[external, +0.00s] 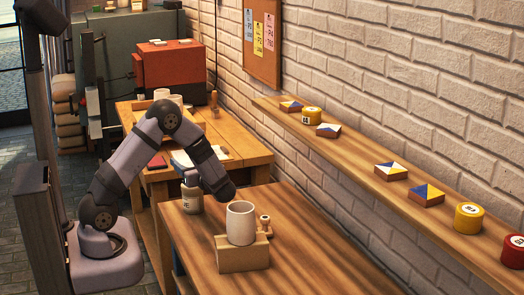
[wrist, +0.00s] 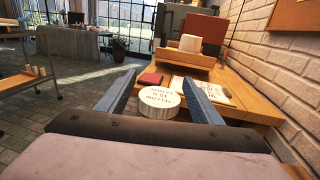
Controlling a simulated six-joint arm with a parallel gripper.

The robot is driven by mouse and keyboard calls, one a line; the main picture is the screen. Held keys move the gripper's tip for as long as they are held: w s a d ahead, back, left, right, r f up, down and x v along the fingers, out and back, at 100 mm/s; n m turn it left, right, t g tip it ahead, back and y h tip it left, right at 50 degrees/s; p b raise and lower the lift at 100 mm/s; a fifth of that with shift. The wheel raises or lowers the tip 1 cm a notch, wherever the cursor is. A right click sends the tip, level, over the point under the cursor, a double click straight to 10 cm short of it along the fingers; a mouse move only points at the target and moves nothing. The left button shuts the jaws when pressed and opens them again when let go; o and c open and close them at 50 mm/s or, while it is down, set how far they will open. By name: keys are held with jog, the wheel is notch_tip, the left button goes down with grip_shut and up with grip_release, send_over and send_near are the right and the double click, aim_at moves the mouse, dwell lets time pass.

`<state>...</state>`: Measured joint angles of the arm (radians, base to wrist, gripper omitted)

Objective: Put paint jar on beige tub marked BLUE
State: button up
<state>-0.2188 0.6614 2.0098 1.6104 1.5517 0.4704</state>
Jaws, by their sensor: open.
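My gripper (wrist: 155,78) is open and empty, its two grey-blue fingers apart in the wrist view. A round pale lid with dark writing (wrist: 158,103) shows between and below the fingers; its first word looks like YELLOW. In the external view a beige tub with a small label (external: 192,199) stands just below my gripper, partly covered by my arm; its label is too small to read. Yellow paint jars stand at the back (external: 312,116) and front (external: 468,217) of the wall shelf, with a red jar (external: 514,251) at its near end. No BLUE marking is readable.
A cream cup (external: 240,222) stands at a wooden block (external: 243,256) on the near table, beside a small wooden stamp (external: 265,225). Painted tiles (external: 427,195) lie on the wall shelf (external: 355,165). The near table's right side (external: 340,265) is clear.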

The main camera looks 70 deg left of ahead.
aim_at(192, 165)
jog(key=d, duration=0.4)
jog(key=shift+w+r+b, duration=0.35)
jog(key=shift+a+r, duration=0.1)
jog(key=shift+r, duration=3.05)
jog(key=s+d+f+n+h+p, duration=0.5)
jog(key=s+d+f+n+h, duration=0.35)
jog(key=s+d, duration=0.2)
jog(key=d+f+n+t+h+p, duration=0.2)
jog(key=d+n+h, duration=0.5)
jog(key=d, duration=1.1)
jog(key=shift+s+d+t+h+p, duration=0.4)
jog(key=shift+t+h+p, duration=0.2)
jog(key=shift+h+p, duration=0.5)
